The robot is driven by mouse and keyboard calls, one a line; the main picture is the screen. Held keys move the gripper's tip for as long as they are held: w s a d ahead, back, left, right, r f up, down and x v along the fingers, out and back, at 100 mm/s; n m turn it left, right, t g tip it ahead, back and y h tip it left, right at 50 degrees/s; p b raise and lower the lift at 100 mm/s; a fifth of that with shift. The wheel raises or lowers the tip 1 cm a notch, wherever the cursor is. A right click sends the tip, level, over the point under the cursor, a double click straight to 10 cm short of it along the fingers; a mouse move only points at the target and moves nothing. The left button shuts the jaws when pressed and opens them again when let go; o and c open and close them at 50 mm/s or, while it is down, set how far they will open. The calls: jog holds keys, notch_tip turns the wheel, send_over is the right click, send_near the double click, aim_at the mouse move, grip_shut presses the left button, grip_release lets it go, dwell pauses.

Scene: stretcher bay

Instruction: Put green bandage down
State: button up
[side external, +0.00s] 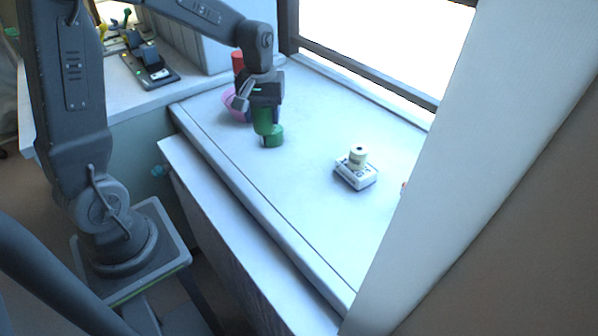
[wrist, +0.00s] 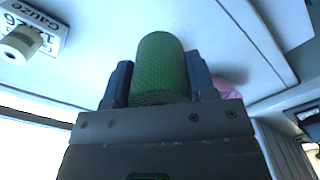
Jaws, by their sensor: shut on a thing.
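The green bandage (side external: 263,122) is a textured roll held upright between the jaws of my gripper (side external: 265,103). In the wrist view the bandage (wrist: 160,65) stands between the two dark fingers (wrist: 159,85), with a finger on each side. A wider green part (side external: 273,137) shows just below it at the white surface. I cannot tell whether that is the bandage's lower end or a separate thing, nor whether the bandage touches the surface.
The white surface (side external: 290,190) in front is clear. A pillar (side external: 470,150) blocks the right.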

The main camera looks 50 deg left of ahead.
jog(key=w+d+f, duration=0.1)
jog(key=d+f, duration=0.1)
jog(key=w+d+f, duration=0.3)
jog(key=d+f, duration=0.1)
jog(key=f, duration=0.1)
jog(key=shift+w+d, duration=0.25)
jog(key=shift+d, duration=0.1)
jog(key=shift+f, duration=2)
jog(key=shift+f, duration=0.15)
jog(key=o, duration=0.9)
jog(key=shift+o, duration=0.2)
